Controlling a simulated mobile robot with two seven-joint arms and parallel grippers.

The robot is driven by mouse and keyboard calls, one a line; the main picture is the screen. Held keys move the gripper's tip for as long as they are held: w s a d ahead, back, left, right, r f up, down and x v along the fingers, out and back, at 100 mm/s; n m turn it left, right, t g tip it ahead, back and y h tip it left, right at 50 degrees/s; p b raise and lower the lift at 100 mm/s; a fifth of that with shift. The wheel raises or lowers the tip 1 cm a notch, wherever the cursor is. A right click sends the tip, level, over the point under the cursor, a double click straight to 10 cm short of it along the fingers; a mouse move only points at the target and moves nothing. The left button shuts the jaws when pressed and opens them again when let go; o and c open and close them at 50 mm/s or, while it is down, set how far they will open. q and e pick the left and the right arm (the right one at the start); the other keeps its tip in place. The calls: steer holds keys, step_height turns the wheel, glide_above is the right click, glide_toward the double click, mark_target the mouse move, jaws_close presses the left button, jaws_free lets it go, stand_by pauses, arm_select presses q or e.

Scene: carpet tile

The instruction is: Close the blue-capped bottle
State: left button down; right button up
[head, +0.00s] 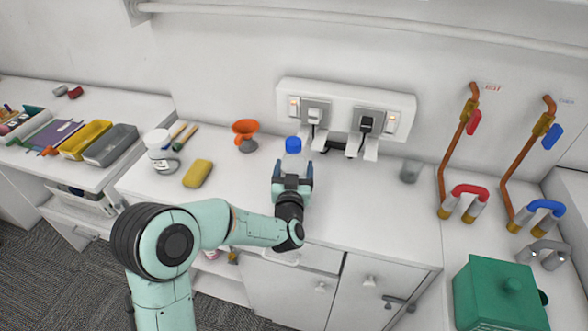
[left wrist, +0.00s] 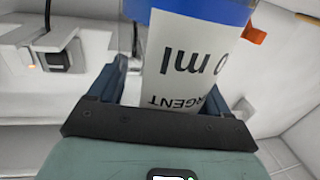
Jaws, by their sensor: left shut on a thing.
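The blue-capped bottle (head: 292,162) stands on the white counter, with its blue cap (head: 293,145) at the top. In the left wrist view the bottle's white body (left wrist: 185,58) shows dark printing, with a blue band (left wrist: 195,10) cut off by the top edge. My left gripper (head: 292,178) is shut on the bottle, with one finger on each side of its body below the cap. Whether the cap is tight cannot be told. My right gripper is not in view.
A yellow sponge (head: 198,173), a white jar (head: 158,150) and an orange funnel (head: 245,130) are left of the bottle. A socket panel (head: 345,95) is on the wall behind.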

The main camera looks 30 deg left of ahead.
arm_select(q)
steer(key=shift+c, duration=0.8)
jaws_free()
steer(key=shift+f, duration=0.1)
steer(key=shift+o, duration=0.8)
steer(key=b+v, duration=0.3)
steer(key=v, duration=0.9)
steer(key=shift+r, duration=0.25)
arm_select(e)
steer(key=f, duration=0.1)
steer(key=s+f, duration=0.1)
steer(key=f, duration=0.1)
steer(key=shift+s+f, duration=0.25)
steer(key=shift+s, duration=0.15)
